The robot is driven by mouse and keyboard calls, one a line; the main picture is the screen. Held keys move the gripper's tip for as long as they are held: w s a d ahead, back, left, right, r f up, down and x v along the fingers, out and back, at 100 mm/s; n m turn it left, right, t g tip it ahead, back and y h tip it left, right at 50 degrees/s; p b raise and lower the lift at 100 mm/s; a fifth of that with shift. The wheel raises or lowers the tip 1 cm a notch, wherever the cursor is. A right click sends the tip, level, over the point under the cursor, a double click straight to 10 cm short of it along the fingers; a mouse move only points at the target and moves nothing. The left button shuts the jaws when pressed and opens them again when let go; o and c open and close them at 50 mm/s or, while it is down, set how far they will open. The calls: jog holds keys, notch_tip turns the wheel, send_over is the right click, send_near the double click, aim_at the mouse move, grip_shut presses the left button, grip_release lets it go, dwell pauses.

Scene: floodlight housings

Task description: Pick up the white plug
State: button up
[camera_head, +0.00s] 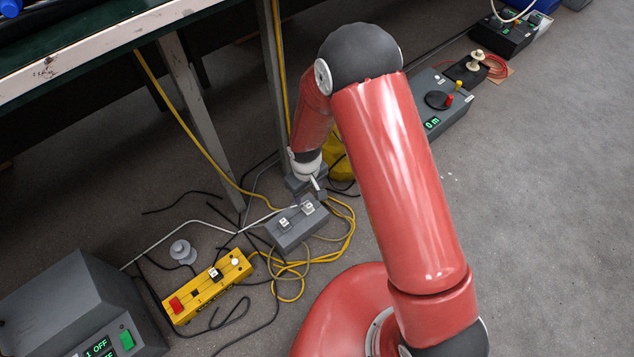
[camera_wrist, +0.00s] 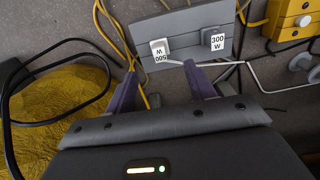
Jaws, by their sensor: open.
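The white plug (camera_wrist: 160,48), labelled 500 W, sits on a grey socket box (camera_wrist: 183,22) on the floor. In the head view my gripper (camera_head: 316,186) is just beyond the box, partly hidden.
A yellow box (camera_head: 208,289) with a red switch lies left of the socket box. Yellow and black cables (camera_head: 349,232) loop around it. A table leg (camera_head: 203,130) stands behind, and a grey unit (camera_head: 85,300) at lower left. Open floor (camera_head: 560,200) lies right.

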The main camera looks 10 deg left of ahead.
aim_at(308, 204)
notch_tip(308, 204, down, 3)
jog(key=shift+w+a, duration=0.1)
jog(key=shift+w, duration=0.05)
jog(key=shift+f+b, duration=0.85)
jog(key=shift+f, duration=1.95)
jog(key=c, duration=1.1)
jog(key=shift+o, duration=0.2)
jog(key=shift+r, duration=0.1)
